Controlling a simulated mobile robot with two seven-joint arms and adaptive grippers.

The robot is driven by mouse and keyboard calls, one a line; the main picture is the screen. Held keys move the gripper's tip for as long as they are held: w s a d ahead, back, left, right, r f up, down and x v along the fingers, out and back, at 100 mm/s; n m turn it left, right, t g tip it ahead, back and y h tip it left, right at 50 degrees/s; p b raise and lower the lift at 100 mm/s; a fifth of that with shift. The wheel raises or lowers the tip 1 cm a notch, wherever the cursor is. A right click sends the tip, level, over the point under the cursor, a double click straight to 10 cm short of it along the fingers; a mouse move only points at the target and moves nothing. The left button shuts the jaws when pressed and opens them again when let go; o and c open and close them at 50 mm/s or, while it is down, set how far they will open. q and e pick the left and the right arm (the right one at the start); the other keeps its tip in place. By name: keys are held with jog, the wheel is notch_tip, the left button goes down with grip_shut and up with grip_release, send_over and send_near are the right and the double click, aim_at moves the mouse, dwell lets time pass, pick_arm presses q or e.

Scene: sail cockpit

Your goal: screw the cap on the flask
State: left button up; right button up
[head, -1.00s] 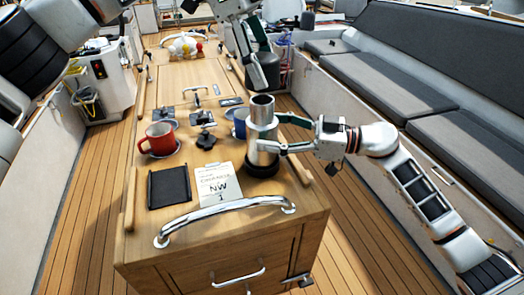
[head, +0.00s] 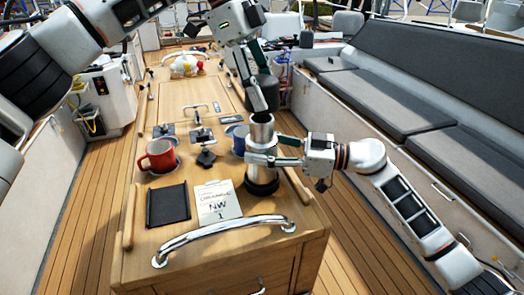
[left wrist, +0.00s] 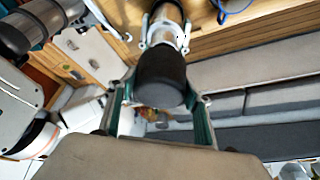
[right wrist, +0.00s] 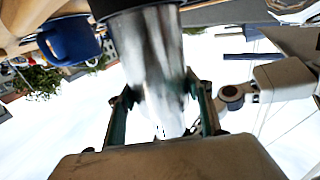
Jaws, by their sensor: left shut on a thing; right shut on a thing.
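The silver flask (head: 261,135) stands upright on its black base at the right side of the wooden table top, its open mouth facing up. My right gripper (head: 266,156) is shut around the flask's body; it also shows in the right wrist view (right wrist: 163,95). My left gripper (head: 258,95) is shut on the dark cap (head: 268,90) and holds it just above the flask's mouth, with little gap. In the left wrist view the rounded cap (left wrist: 161,75) sits between the fingers, with the flask (left wrist: 168,22) beyond it. The cap's lower rim is hard to make out.
A blue mug (head: 238,142) stands close to the left of the flask. A red mug (head: 158,155), a black tray (head: 167,205) and a paper card (head: 217,203) lie further left and front. A chrome rail (head: 222,232) runs along the table's front edge.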

aim_at(262, 120)
pick_arm(q)
jog(key=shift+f, duration=2.2)
jog(key=shift+f, duration=0.85)
jog(key=shift+f, duration=0.55)
jog(key=m, duration=0.2)
jog(key=m+g+y, duration=0.1)
jog(key=m, duration=0.1)
jog(key=shift+f+m+g, duration=0.2)
jog(key=shift+m+g, duration=0.1)
jog(key=shift+m, duration=0.1)
jog(key=shift+a+r+m+g+y, duration=0.1)
jog(key=shift+m+g+y, duration=0.2)
jog(key=shift+m, duration=0.7)
